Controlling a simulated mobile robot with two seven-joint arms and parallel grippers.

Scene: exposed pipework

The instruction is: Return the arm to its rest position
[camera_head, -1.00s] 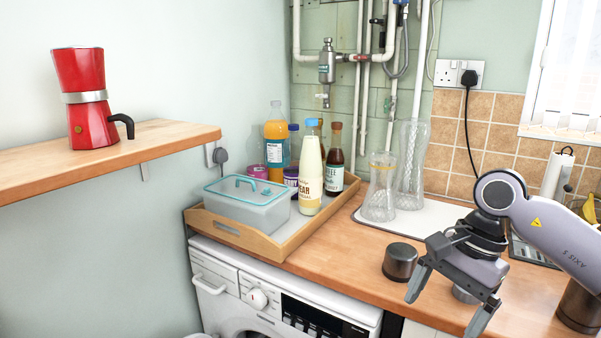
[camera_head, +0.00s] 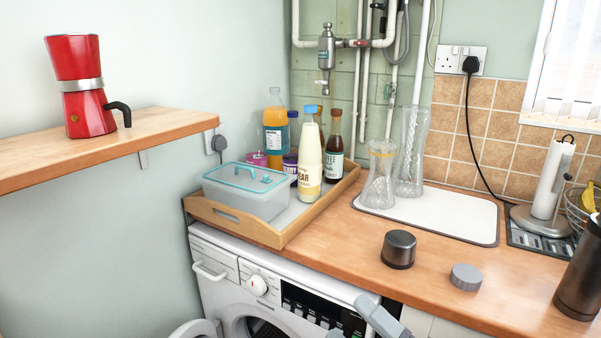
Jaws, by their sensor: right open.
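My right gripper (camera_head: 350,317) is low at the bottom edge of the head view, in front of the washing machine. One grey finger shows clearly and the other's tip only just shows. It is open, with nothing seen between the fingers. Its wrist and arm are cut off by the frame. My left gripper is out of view.
The wooden counter (camera_head: 440,297) holds a dark round container (camera_head: 398,250), a grey disc (camera_head: 465,277), a dark tumbler (camera_head: 582,275) and glass vessels on a white mat (camera_head: 470,215). A wooden tray (camera_head: 262,235) holds bottles and a tub. A red moka pot (camera_head: 80,85) stands on a shelf.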

